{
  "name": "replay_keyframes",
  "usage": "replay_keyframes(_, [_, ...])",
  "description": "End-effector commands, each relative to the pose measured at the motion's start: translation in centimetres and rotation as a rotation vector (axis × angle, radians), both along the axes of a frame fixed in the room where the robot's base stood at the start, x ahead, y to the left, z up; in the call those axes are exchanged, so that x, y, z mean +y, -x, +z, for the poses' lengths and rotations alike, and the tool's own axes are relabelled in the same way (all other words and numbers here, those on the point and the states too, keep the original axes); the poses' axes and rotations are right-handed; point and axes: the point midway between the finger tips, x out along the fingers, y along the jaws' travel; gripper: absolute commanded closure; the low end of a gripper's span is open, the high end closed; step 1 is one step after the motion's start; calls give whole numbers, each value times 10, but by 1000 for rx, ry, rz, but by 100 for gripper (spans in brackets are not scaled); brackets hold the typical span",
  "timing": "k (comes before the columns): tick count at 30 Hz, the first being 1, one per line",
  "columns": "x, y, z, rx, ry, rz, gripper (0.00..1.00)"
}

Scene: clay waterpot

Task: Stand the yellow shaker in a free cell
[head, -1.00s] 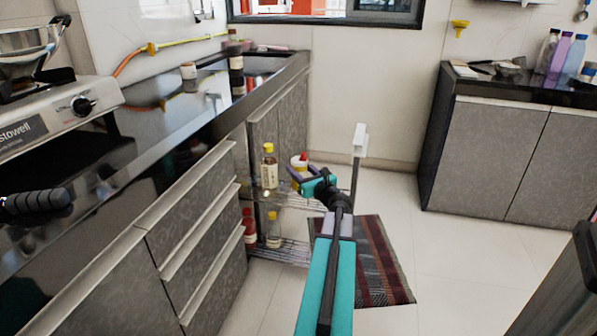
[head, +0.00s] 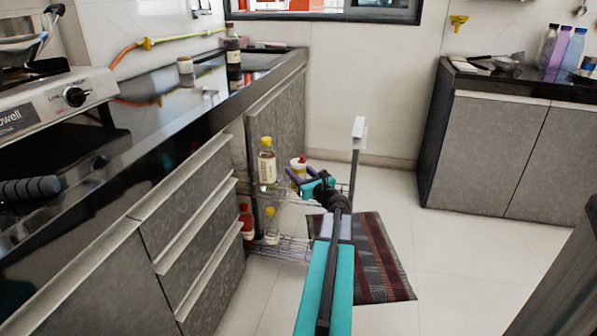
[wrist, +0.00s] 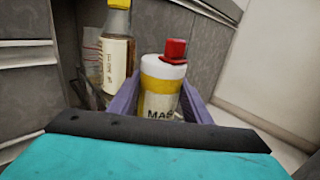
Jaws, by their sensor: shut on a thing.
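The yellow shaker (wrist: 162,84) has a white shoulder, a red cap and a label with dark letters. It stands nearly upright between the purple fingers of my gripper (wrist: 158,106) in the wrist view. In the head view, the shaker (head: 299,164) shows above my gripper (head: 300,178), at the right end of a pulled-out wire rack (head: 285,252). My gripper is shut on it. The shaker's base is hidden, so I cannot tell whether it touches the rack. The rack's cells are too small to make out.
A yellow-capped bottle (head: 267,163) stands on the upper tier, left of the shaker. A red bottle (head: 246,222) and a clear bottle (head: 271,226) stand on the lower tier. Drawers (head: 190,205) flank the rack at left. A striped mat (head: 375,260) lies on open floor.

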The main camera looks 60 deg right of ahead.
Motion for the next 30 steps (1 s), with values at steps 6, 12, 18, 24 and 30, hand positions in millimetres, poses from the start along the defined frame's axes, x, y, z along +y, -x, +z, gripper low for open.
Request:
replay_keyframes(6, [0,0,-10,-1,0,0,80])
replay_keyframes(12, [0,0,-12,-1,0,0,80])
replay_keyframes(18, [0,0,-12,-1,0,0,80])
replay_keyframes(24, [0,0,-12,-1,0,0,80])
replay_keyframes(30, [0,0,-12,-1,0,0,36])
